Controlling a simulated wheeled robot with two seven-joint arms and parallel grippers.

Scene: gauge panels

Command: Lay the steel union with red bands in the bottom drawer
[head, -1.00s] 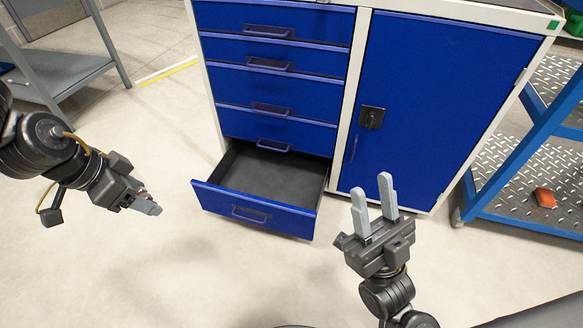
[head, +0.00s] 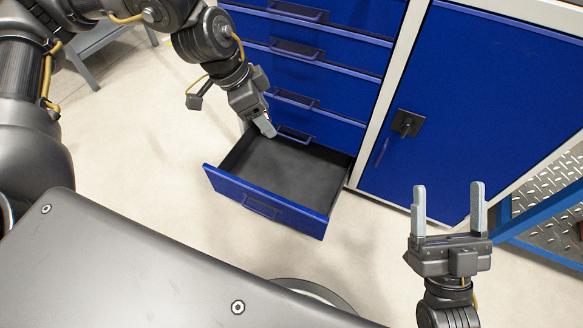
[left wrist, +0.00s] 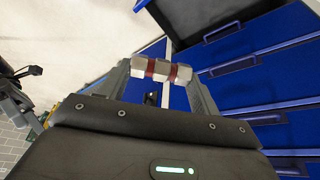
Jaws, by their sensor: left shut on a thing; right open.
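The steel union with red bands (left wrist: 161,70) shows in the left wrist view, held crosswise between the fingertips of my left gripper. In the head view my left gripper (head: 268,126) is at the back left part of the open bottom drawer (head: 265,208), and the union is mostly hidden there by the fingers. The drawer is pulled out and its grey floor is bare where I can see it. The drawer also shows in the left wrist view (left wrist: 215,32). My right gripper (head: 448,205) is open and empty, in front of the cabinet door.
The blue cabinet's closed drawers (head: 310,75) rise behind the open one, with handles sticking out near my left arm. The cabinet door (head: 480,110) is shut. A blue cart (head: 545,215) stands at the right. The floor left of the drawer is clear.

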